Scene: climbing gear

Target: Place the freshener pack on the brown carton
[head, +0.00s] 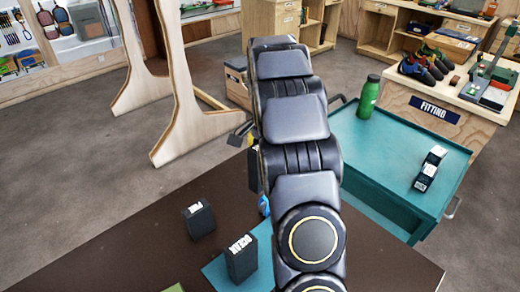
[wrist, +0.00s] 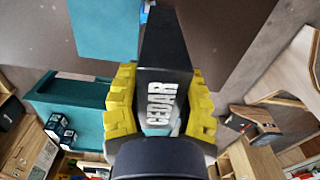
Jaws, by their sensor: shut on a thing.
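My gripper (wrist: 160,105) has yellow padded fingers shut on both sides of a black pack lettered CEDAR (wrist: 163,62), seen in the wrist view. In the head view my arm covers most of the gripper; only a yellow bit (head: 240,135) shows left of the arm, above the far edge of the dark table. Two other black packs stand on that table: one at the left (head: 199,220), and one lettered OCEAN (head: 241,260) on a teal mat. I cannot make out a brown carton for certain in either view; my arm hides part of the scene.
The dark brown table (head: 120,245) has clear room at left. A small blue thing (head: 263,205) is partly hidden beside my arm. At right a teal cart (head: 395,165) holds a green bottle (head: 368,96) and a black-and-white item (head: 429,169). Wooden trestle legs (head: 178,85) stand beyond.

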